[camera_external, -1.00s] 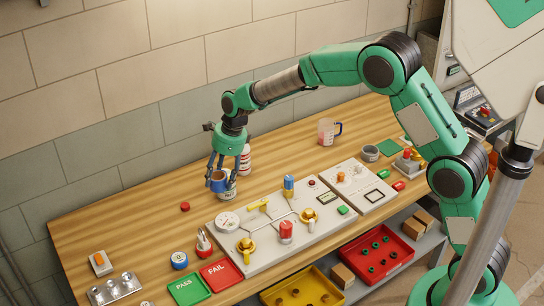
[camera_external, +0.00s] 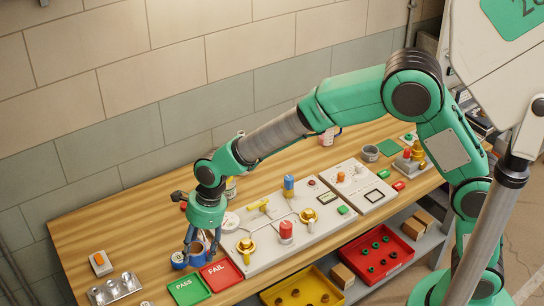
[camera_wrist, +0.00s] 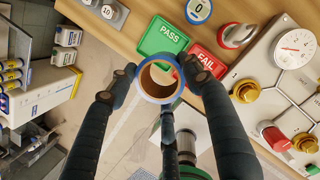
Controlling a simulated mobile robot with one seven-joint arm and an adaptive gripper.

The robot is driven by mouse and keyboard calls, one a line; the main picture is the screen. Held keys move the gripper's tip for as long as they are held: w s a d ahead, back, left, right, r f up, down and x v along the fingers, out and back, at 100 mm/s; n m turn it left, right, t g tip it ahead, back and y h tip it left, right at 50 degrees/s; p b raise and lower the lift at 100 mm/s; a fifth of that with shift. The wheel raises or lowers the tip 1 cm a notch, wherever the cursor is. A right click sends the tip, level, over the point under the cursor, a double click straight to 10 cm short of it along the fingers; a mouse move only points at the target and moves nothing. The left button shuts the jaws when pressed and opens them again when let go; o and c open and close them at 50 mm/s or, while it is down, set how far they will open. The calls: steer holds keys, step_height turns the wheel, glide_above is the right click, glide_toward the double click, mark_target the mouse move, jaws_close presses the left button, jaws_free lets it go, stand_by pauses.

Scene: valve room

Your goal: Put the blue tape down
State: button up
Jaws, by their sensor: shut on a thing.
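The blue tape (camera_wrist: 147,94) is a ring with a blue outside and a brown core. My gripper (camera_external: 202,246) is shut on it. In the wrist view the tape sits between the fingertips with its hole facing the camera. In the external view my gripper hangs over the front left of the bench (camera_external: 150,225), near the green PASS tray (camera_external: 190,291) and the red FAIL tray (camera_external: 221,273). My fingers mostly hide the tape there, and its height above the bench is unclear.
Bare wood shows left of my gripper, before the orange-button box (camera_external: 100,263).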

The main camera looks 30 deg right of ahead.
step_height(320, 180, down, 10)
steer(key=shift+r, duration=0.1)
steer(key=shift+a, duration=0.1)
stand_by(0.4)
steer(key=w+a, duration=0.3)
steer(key=w, duration=0.1)
steer(key=w+a+f+b, duration=0.1)
steer(key=w+a, duration=0.6)
steer(key=w, duration=0.1)
steer(key=shift+a+f+b, duration=0.2)
steer(key=shift+a+b, duration=0.05)
steer(key=shift+b, duration=0.15)
steer(key=shift+f+b, duration=0.45)
steer(key=shift+f, duration=1.35)
steer(key=o, duration=1.2)
steer(key=shift+f, duration=0.1)
steer(key=shift+c, duration=0.2)
steer(key=shift+s, duration=0.1)
